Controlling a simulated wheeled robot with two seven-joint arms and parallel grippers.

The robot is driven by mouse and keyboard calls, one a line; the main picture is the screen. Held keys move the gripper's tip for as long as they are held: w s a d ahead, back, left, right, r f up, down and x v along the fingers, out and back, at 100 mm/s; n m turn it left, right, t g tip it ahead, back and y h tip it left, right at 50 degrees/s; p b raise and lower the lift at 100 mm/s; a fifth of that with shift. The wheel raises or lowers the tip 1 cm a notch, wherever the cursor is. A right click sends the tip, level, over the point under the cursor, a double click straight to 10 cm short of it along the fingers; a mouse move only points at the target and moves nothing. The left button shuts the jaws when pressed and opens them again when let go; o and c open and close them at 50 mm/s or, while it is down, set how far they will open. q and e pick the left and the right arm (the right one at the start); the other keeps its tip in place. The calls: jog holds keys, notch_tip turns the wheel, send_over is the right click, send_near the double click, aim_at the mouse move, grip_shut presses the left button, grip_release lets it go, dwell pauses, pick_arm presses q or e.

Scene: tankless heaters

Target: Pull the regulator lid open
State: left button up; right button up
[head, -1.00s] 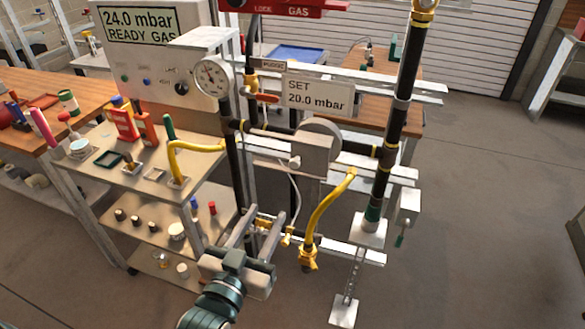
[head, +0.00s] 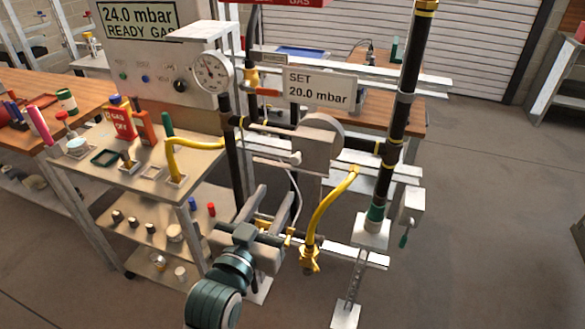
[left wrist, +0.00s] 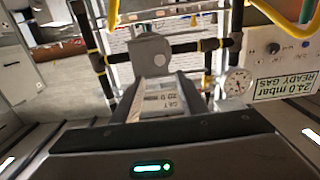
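The grey regulator (head: 316,148), a boxy body with a round disc-shaped part (head: 325,128) on top, sits in the dark pipework in the head view. Which part of it is the lid is hard to tell. It also shows upper centre in the left wrist view (left wrist: 150,52). My left gripper (head: 270,193) is below and left of the regulator in the head view, fingers pointing up toward it. The fingers are apart with nothing held between them, and they do not touch the regulator. My right gripper is not in view.
A yellow hose (head: 327,212) hangs right of my left gripper. A dark vertical pipe (head: 397,120) stands further right. The pressure gauge (head: 210,73) and the SET 20.0 mbar sign (head: 319,88) are above. A cluttered metal cart (head: 185,205) stands left; the floor at right is clear.

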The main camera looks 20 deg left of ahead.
aim_at(294, 160)
pick_arm(q)
jog(key=w, duration=0.6)
jog(key=w+p, duration=0.1)
jog(key=w, duration=0.4)
jog(key=shift+w+d+r, duration=0.1)
jog(key=shift+w+d, duration=0.1)
jog(key=shift+w, duration=0.65)
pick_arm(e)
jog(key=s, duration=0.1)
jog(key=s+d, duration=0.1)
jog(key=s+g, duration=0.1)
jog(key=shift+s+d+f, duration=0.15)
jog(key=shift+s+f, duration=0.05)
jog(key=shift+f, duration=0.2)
pick_arm(q)
jog(key=shift+c, duration=0.3)
grip_shut()
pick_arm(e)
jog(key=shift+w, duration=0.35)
